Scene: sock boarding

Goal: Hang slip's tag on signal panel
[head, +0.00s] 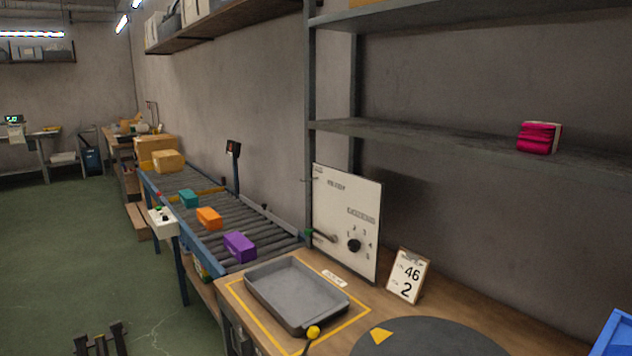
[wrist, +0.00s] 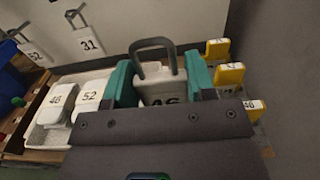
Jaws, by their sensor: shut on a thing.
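My gripper (wrist: 160,88) is shut on a white tag (wrist: 155,71) with a grey loop, held between two teal fingers. The number 46 on it is partly hidden by the gripper body. The slip (head: 408,276) is on a small upright board in the head view and reads 46, with a 2 below. The signal panel (head: 345,215) is a white upright board left of the slip, with a black dial, numbers around it and a small lever. My gripper is not clearly visible in the head view, so its distance from the panel cannot be told.
In the wrist view, a white tray (wrist: 52,137) holds tags 46 and 52, and tags 31 (wrist: 90,44) and 52 (wrist: 36,55) hang behind. Yellow blocks (wrist: 229,75) stand right. A grey tray (head: 295,290) and dark disc (head: 425,338) occupy the bench.

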